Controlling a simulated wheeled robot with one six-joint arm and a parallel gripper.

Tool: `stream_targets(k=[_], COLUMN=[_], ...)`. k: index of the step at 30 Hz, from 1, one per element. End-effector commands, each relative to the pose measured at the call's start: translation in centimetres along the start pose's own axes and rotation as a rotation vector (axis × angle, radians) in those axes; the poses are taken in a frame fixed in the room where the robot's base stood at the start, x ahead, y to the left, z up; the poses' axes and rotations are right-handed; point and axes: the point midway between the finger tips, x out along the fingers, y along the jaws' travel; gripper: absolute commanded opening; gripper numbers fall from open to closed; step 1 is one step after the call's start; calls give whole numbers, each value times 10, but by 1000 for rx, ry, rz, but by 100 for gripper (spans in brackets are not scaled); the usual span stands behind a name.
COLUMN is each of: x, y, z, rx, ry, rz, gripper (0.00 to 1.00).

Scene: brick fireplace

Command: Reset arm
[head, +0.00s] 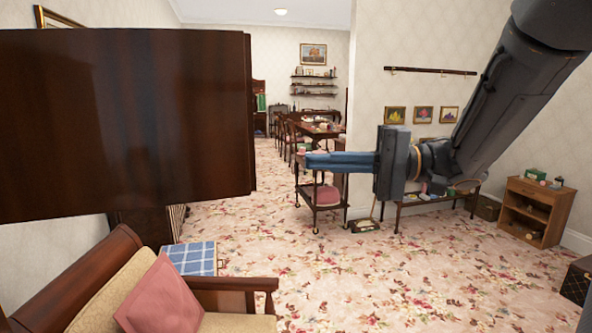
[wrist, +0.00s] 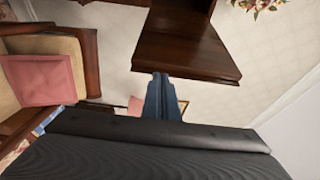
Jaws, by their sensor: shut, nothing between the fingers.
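My arm reaches in from the upper right of the head view. My gripper (head: 312,160) points left, its blue fingers shut together with nothing between them. In the wrist view the shut fingers (wrist: 161,80) point toward a dark wooden panel (wrist: 187,45). A large dark wooden panel (head: 125,125) also fills the upper left of the head view. A gap shows between the fingertips and that panel in the head view.
A wooden sofa with a pink cushion (head: 158,297) stands at the lower left, beside a blue checked box (head: 190,258). A small side table (head: 320,196) and a wooden cabinet (head: 537,212) stand farther back. The floral carpet (head: 340,275) is mostly open in the middle.

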Motion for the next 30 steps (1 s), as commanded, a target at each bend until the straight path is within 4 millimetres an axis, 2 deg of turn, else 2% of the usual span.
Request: stream_targets(k=[5,8,11,14,15,18,22,26,29,30], x=[-12,-9,-2,-2,-6,-23,-55,-91,-114,-121], y=[1,7,21,43,54,85,136,199,250,271], z=[-1,-14,-45,-90,-107,-142,-167,-164,-140,-126], rx=[-7,-64,-194,-357,-416,-533,-610,-605,-552,-521], ry=[6,64,203,402,483,659,811,849,789,743], rz=[1,8,41,128,180,348,625,940,1176,1261], gripper=[0,0,0,0,0,0,0,0,0,0])
